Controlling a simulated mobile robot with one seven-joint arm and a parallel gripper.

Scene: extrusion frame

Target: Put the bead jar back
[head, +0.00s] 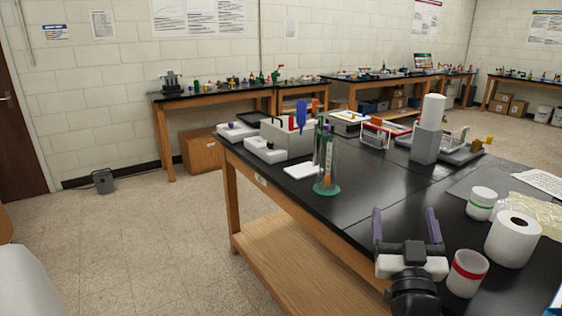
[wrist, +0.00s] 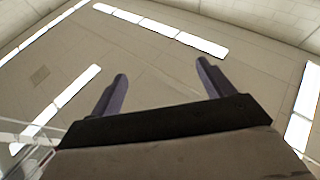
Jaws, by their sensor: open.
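Two small jars stand on the black bench at the right in the head view. One is a white-lidded jar with a green band (head: 481,203); the other is a pale jar with a red band (head: 467,273), nearer to me. I cannot tell which is the bead jar. My gripper (head: 405,214) is open and empty, its two purple fingers pointing up, just left of the red-banded jar and apart from the green-banded one. In the wrist view the open fingers (wrist: 161,70) frame only the ceiling and its lights.
A white paper roll (head: 513,239) stands right of the jars. A crumpled clear bag (head: 535,212) lies behind it. Farther back are a grey block with a white cylinder (head: 428,130) and a glass cylinder on a green base (head: 327,170). Bare bench top (head: 365,190) lies between.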

